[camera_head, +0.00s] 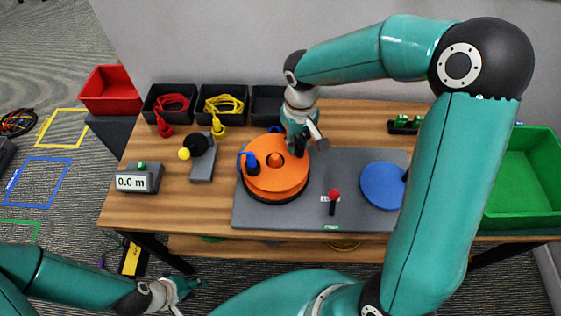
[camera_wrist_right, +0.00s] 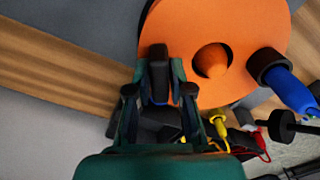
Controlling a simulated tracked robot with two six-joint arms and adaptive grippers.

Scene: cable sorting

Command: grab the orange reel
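The orange reel (camera_head: 270,181) lies flat on the grey mat (camera_head: 340,168), with a blue connector (camera_head: 252,165) at its left. In the right wrist view the orange reel (camera_wrist_right: 240,38) and its raised orange hub (camera_wrist_right: 211,60) fill the upper middle. My left gripper (camera_head: 187,294) is low in front of the table, partly cut off by the frame.
A blue disc (camera_head: 382,186) and a red-topped stick (camera_head: 333,197) are on the mat's right side. Black bins with red (camera_head: 167,92) and yellow (camera_head: 222,92) cables stand behind. A green bin (camera_head: 529,172) is at right, a display (camera_head: 139,179) at left. My right arm hides part of the table.

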